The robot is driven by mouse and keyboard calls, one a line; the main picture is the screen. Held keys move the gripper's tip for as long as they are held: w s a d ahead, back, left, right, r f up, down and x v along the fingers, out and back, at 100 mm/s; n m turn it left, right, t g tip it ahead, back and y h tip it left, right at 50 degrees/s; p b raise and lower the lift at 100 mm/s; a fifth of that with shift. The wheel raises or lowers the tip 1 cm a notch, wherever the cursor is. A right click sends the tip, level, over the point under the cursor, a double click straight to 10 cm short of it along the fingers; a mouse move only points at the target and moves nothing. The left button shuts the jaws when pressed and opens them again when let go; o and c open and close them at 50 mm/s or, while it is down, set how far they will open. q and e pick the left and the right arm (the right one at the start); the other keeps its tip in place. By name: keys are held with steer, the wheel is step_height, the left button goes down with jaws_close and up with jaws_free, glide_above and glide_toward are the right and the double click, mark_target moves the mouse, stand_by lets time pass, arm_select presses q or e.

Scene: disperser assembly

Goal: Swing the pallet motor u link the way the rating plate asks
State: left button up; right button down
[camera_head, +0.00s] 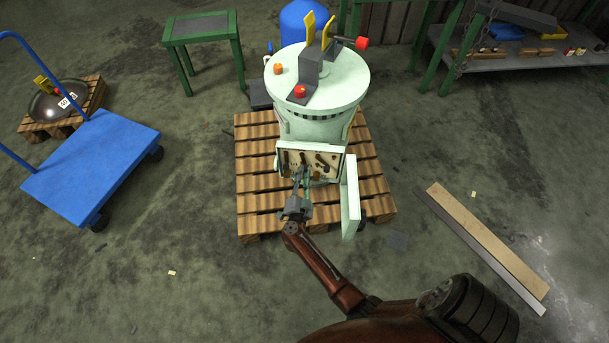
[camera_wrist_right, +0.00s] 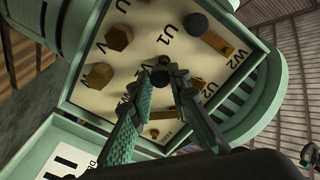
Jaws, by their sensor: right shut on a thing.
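The pale green motor (camera_head: 322,125) stands upright on a wooden pallet (camera_head: 257,165), its terminal box (camera_head: 314,146) open. In the right wrist view the cream terminal board (camera_wrist_right: 140,22) carries the letters U1, U2, V and W2, with brass hex posts and links. My right gripper (camera_head: 299,172) reaches into the box; in the right wrist view its green fingers (camera_wrist_right: 160,78) are shut on a dark round knob, seemingly of the u link, between U1 and U2. The fingers hide most of that link. A white card with large print (camera_wrist_right: 66,160) shows at lower left, partly cut off. My left gripper is out of view.
The box door (camera_head: 350,197) hangs open just right of my right gripper. A blue cart (camera_head: 92,165) stands left, a green table (camera_head: 200,27) behind it. Planks (camera_head: 485,245) lie on the floor at right. The floor between cart and pallet is mostly clear.

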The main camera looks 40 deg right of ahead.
steer(key=shift+w+a+f+m, duration=0.1)
steer(key=shift+w+a+m, duration=0.4)
steer(key=shift+m, duration=0.3)
steer(key=shift+a+m, duration=0.1)
steer(key=shift+m, duration=0.2)
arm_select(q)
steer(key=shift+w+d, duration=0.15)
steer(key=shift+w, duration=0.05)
arm_select(e)
steer(key=c, duration=1.8)
jaws_free()
